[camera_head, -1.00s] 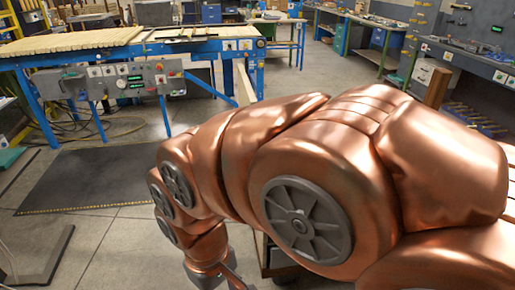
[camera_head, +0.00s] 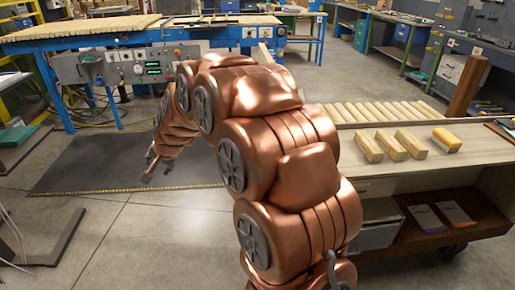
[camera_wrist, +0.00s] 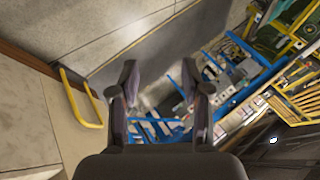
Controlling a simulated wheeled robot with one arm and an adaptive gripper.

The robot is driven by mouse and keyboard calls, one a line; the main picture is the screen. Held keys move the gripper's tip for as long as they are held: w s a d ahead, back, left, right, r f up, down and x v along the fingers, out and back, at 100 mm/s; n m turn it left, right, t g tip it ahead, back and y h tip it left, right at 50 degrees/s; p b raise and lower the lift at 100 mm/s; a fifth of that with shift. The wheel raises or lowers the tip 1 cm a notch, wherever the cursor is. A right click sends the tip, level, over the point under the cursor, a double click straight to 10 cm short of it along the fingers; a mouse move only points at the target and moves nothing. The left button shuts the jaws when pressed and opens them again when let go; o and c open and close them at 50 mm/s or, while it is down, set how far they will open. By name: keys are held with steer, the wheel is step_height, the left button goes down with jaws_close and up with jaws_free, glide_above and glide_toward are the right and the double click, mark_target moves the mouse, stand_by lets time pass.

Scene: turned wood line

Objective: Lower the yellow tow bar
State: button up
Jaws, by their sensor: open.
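The yellow tow bar (camera_wrist: 68,97) shows at the left of the wrist view as a thin U-shaped handle against a pale beige panel (camera_wrist: 32,115). My gripper (camera_wrist: 160,88) is open and empty in the wrist view. Its two dark fingers are spread, and the bar lies to their left, apart from them. In the head view my gripper (camera_head: 149,168) hangs at the left end of my copper arm, over the dark floor mat. I cannot make out the tow bar in the head view.
A wheeled wooden cart (camera_head: 450,147) with several wood blocks (camera_head: 408,143) on top stands right of my arm. A blue-framed conveyor table (camera_head: 120,37) with a control panel (camera_head: 150,67) stands behind. The floor mat (camera_head: 95,160) and the floor at front left are clear.

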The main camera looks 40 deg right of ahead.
steer(key=w+d+f+m+t+h+b, duration=0.2)
steer(key=w+d+f+m+h+b, duration=0.25)
steer(key=w+d, duration=0.5)
steer(key=w+d+f+m+t+h+b, duration=0.25)
steer(key=w+d+f+m, duration=0.4)
steer(key=d, duration=0.65)
steer(key=shift+s+d+f+m+g+h+b, duration=0.1)
steer(key=shift+d+f+m+g+h+b, duration=0.5)
steer(key=shift+d+f+m+h+b, duration=2.95)
steer(key=shift+s+d+f+n+g+y+p, duration=0.15)
steer(key=shift+d+f+g+y+p, duration=0.9)
steer(key=shift+d, duration=5.85)
steer(key=shift+s+d+f+m+g+h+b, duration=0.1)
steer(key=shift+d+f+m+h+b, duration=1.15)
steer(key=shift+d, duration=4)
steer(key=shift+w+d+f+m+h+p, duration=0.25)
steer(key=shift+f+m+h+p, duration=0.1)
steer(key=shift+f+h+p, duration=0.25)
jaws_close()
